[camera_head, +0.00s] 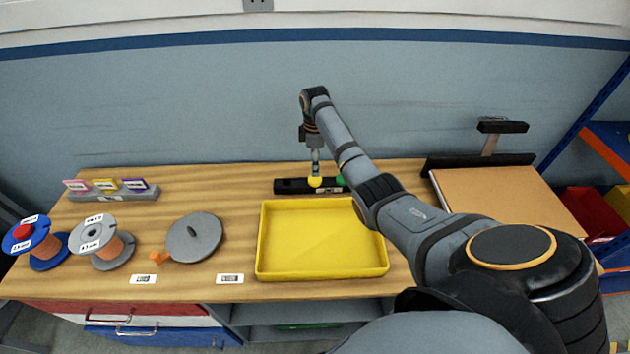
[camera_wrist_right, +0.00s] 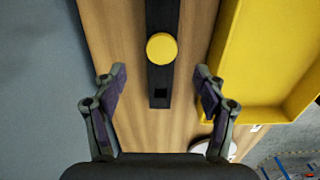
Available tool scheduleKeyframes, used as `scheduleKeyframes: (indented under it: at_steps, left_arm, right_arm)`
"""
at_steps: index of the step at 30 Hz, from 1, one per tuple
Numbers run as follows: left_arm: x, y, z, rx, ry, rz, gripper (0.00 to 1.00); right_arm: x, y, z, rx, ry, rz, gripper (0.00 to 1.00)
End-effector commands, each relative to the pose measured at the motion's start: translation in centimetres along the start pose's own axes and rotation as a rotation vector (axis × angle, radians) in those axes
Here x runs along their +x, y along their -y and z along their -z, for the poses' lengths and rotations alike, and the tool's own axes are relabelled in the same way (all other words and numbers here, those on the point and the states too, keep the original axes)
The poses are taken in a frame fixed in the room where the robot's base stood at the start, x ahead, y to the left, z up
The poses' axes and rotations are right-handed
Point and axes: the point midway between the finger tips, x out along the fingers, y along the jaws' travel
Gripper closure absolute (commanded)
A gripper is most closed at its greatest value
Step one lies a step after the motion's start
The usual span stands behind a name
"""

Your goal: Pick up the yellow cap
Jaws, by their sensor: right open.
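The yellow cap (camera_head: 315,182) is round and sits on a black holder (camera_head: 291,186) behind the yellow tray. In the right wrist view the cap (camera_wrist_right: 161,48) shows as a yellow disc on the black bar (camera_wrist_right: 161,76). My right gripper (camera_head: 316,164) points down over the cap. In the wrist view its fingers (camera_wrist_right: 160,82) are spread wide and empty. The cap lies in line with the gap between them, a little past the fingertips in the picture. I cannot tell the exact height between fingertips and cap. My left gripper is not in view.
A green cap (camera_head: 340,181) is partly hidden behind my right arm. The empty yellow tray (camera_head: 262,240) stands in front of the holder. Spools (camera_head: 92,236), a grey disc (camera_head: 194,238) and a label stand (camera_head: 128,194) are left. A cardboard-coloured box (camera_head: 505,200) is right.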

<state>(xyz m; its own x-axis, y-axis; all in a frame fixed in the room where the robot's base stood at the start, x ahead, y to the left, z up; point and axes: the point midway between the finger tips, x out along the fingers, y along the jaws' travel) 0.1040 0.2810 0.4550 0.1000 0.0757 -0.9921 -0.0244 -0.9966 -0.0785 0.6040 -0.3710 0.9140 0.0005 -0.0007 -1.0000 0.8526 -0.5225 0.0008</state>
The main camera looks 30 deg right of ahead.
Motion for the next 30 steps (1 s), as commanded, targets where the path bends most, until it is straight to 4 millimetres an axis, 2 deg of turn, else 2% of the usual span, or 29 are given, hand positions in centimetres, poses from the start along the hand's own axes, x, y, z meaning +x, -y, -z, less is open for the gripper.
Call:
scheduleKeyframes:
  at_steps: [3, 9, 14, 18, 25, 30]
  left_arm:
    - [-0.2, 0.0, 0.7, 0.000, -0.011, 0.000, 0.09]
    - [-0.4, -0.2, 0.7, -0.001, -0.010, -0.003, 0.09]
    - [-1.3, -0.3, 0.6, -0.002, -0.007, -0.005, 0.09]
    - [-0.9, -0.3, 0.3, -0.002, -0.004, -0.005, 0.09]
    - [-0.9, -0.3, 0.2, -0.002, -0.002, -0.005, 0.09]
    - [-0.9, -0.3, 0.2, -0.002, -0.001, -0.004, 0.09]
  right_arm:
    - [1.3, 0.1, 0.0, 0.000, 0.000, 0.001, 0.28]
    - [2.1, 0.1, 0.0, 0.000, 0.000, 0.001, 0.28]
    - [4.8, 0.5, 0.0, 0.000, 0.000, 0.004, 0.28]
    - [6.6, 0.4, 0.0, 0.001, -0.001, 0.000, 0.28]
    - [6.8, 0.4, 0.0, 0.000, -0.001, -0.001, 0.28]
    - [6.8, 0.4, 0.0, 0.000, -0.001, -0.001, 0.50]
